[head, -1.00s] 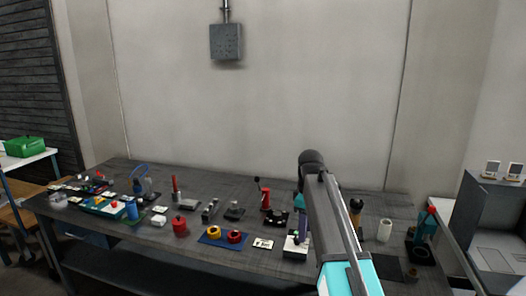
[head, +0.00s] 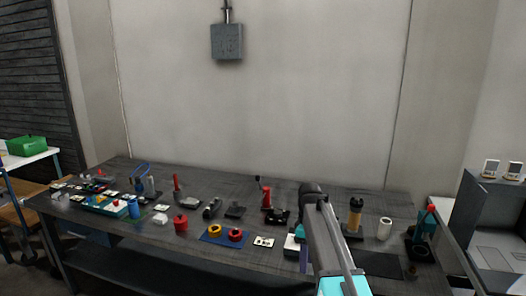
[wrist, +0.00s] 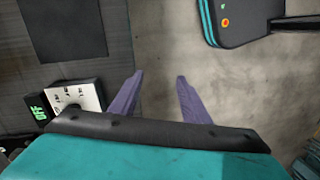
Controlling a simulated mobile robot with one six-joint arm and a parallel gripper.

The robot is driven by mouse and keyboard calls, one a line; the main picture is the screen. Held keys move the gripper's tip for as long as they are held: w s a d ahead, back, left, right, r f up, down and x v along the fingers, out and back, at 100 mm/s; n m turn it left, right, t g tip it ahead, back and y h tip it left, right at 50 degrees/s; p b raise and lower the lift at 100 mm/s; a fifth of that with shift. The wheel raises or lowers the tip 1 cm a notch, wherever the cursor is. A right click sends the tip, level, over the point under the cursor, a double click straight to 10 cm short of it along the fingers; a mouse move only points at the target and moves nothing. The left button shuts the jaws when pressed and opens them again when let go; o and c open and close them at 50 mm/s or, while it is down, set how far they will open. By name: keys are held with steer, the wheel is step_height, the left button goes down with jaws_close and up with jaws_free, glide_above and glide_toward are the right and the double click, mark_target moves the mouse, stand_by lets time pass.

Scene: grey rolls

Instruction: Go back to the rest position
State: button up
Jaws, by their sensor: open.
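My gripper (wrist: 158,82) shows in the wrist view with its two purple fingers apart and nothing between them. The fingers point over bare grey floor, just beside the edge of the dark workbench (wrist: 105,18). In the head view my arm stretches up from the bottom right in front of the bench (head: 150,240), and the gripper end is mostly hidden behind it.
A white device with a green display (wrist: 75,98) lies on the bench left of the fingers. In the head view, red rolls (head: 181,224), a white cylinder (head: 384,229) and a yellow-and-black bottle-like item (head: 355,213) stand on the bench. A grey box (head: 227,41) hangs on the wall.

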steer(key=s+d+f+m+g, duration=0.1)
steer(key=s+f+g, duration=0.1)
steer(key=s+f, duration=1)
steer(key=s+f+m+g, duration=0.1)
steer(key=s+f+g, duration=0.1)
steer(key=s+f, duration=1.05)
steer(key=s+f+m, duration=1)
steer(key=s+f, duration=0.7)
steer(key=s, duration=0.3)
steer(key=shift+d+f, duration=0.3)
steer(key=shift+d, duration=0.05)
